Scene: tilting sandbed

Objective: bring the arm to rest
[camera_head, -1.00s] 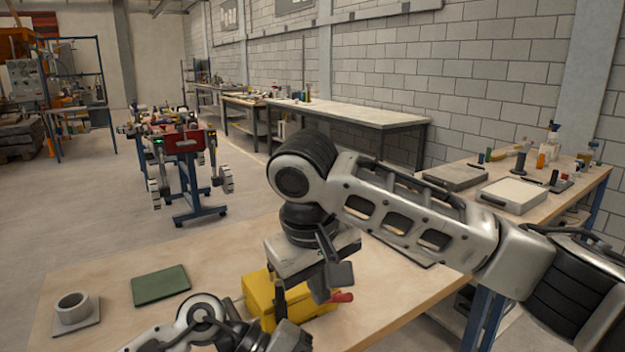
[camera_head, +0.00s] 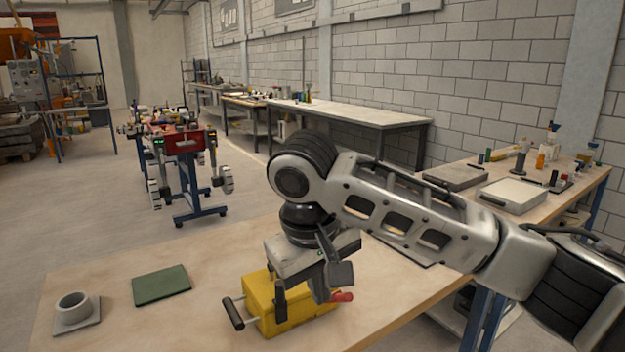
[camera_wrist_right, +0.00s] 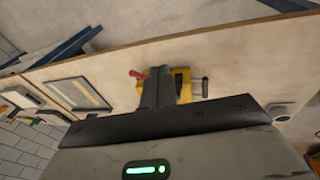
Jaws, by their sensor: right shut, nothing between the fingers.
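My right arm (camera_head: 415,215) reaches in from the right across the near table. Its gripper (camera_head: 318,297) points down over the yellow box (camera_head: 262,300) and partly hides it. The box has a black side handle (camera_head: 233,314) and a red knob (camera_head: 343,297). In the wrist view, the right fingers (camera_wrist_right: 158,88) are together and empty, in front of the yellow box (camera_wrist_right: 185,84). Whether they touch the box cannot be told. My left gripper is not in view.
A green mat (camera_head: 161,286) and a grey ring on a square base (camera_head: 76,313) lie on the left of the table (camera_head: 120,325). A side bench (camera_head: 590,180) holds trays and bottles at the right.

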